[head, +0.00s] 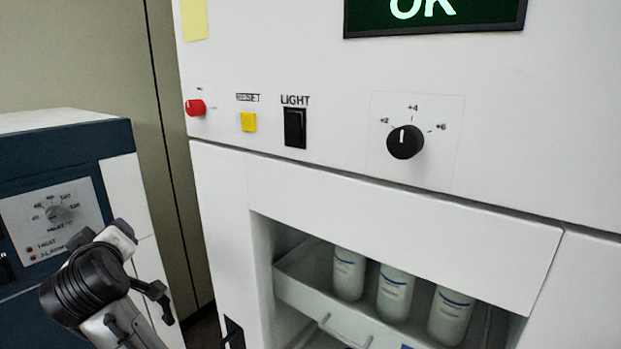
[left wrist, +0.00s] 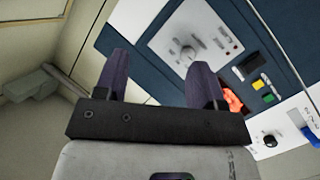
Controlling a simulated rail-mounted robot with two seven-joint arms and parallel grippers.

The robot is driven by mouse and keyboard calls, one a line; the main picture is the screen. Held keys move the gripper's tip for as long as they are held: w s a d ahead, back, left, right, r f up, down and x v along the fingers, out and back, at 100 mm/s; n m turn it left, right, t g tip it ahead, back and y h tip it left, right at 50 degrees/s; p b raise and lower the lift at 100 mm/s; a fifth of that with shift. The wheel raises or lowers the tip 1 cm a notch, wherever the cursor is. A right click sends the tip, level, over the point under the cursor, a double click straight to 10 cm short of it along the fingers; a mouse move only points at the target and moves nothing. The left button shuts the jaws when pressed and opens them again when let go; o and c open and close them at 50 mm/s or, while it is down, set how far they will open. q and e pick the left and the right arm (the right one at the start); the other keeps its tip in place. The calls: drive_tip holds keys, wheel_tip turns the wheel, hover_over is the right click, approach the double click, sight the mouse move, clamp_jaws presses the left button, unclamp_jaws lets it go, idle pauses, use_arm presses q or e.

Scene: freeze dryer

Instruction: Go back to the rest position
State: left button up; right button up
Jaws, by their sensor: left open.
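My left gripper (left wrist: 160,68) is open, with its two dark fingers apart and nothing between them. In the left wrist view the fingers point towards a blue unit with a white dial panel (left wrist: 190,38). In the head view my left arm reaches up at the lower left, in front of that blue unit (head: 110,170). How far the fingers are from the panel I cannot tell. My right gripper is in neither view.
A white machine fills the right, with a green OK display (head: 435,14), black knob (head: 405,142), LIGHT switch (head: 295,128), yellow button (head: 248,122) and red knob (head: 195,107). Its open recess holds a white drawer (head: 305,300) with several bottles (head: 395,292).

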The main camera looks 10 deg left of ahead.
use_arm(q)
drive_tip(key=d+m+t+h, duration=0.45)
drive_tip(key=d+m, duration=0.25)
drive_tip(key=d, duration=0.3)
drive_tip(key=s+d+f+m+g+h, duration=0.3)
drive_tip(key=d+f, duration=0.4)
drive_tip(key=f, duration=0.6)
drive_tip(key=s+d+f+m+g+h, duration=0.2)
drive_tip(key=s+d+f+m+h, duration=0.3)
drive_tip(key=f, duration=0.8)
drive_tip(key=s+d+f+m+g+y, duration=0.2)
drive_tip(key=s+f+g, duration=0.6)
drive_tip(key=s+f, duration=1.4)
wheel_tip(320, 180, up, 18)
drive_tip(key=p, duration=1.8)
drive_tip(key=shift+s+d+r+h, duration=0.25)
drive_tip(key=shift+s+d+h, duration=0.1)
drive_tip(key=shift+s+h, duration=0.1)
